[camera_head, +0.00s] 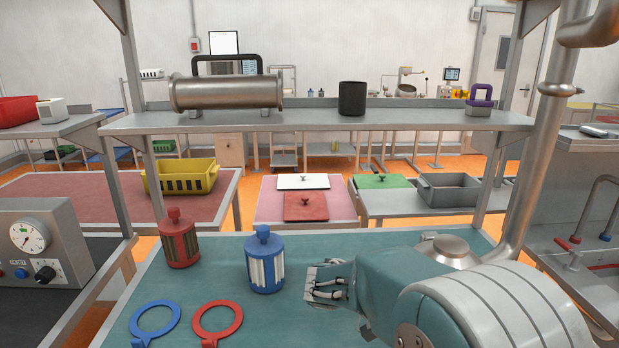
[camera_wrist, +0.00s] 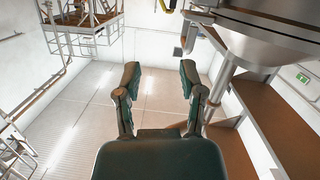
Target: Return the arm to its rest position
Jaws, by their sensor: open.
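My gripper (camera_head: 328,284) is over the right half of the teal work table (camera_head: 205,272) in the head view, at the end of my folded arm. In the wrist view my gripper (camera_wrist: 158,85) shows two dark fingers spread apart with nothing between them. The wrist camera looks toward a pale panelled surface, away from the table things. To the left of my gripper stands a blue canister (camera_head: 264,262), upright and apart from it. A red canister (camera_head: 179,240) stands upright farther left.
A blue ring (camera_head: 134,333) and a red ring (camera_head: 238,318) with handles lie flat at the table's front left. A metal shelf (camera_head: 420,119) spans above the table's back, with posts at both sides. A control box (camera_head: 45,245) with a gauge stands at left.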

